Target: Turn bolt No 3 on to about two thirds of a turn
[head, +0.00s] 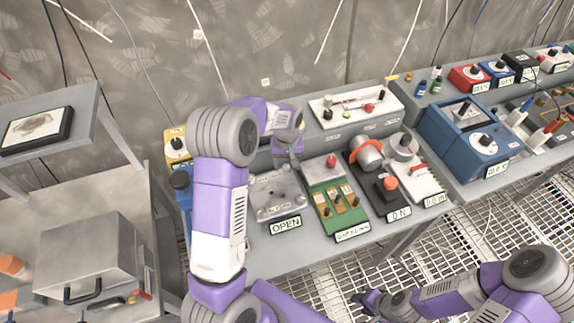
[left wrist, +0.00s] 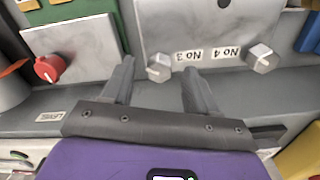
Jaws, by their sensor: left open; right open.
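Bolt No 3 (left wrist: 159,68) is a silver hex head by the edge of a light grey plate in the left wrist view, beside its "No 3" label (left wrist: 187,56). My left gripper (left wrist: 156,65) is open, with one finger on each side of the bolt in this view. I cannot tell whether the fingers touch it. Bolt No 4 (left wrist: 263,58) stands to the right. In the head view the plate (head: 268,203) lies behind an "OPEN" sign; the left gripper (head: 291,153) is over its far right corner and hides bolt No 3. My right gripper (head: 370,299) is open, low at the front.
A green panel (head: 338,218) with a red knob (head: 331,160) stands right of the plate; the knob also shows in the left wrist view (left wrist: 49,69). A white tray (head: 352,106) lies behind. An orange-ringed device (head: 368,153) and a blue box (head: 470,140) stand further right.

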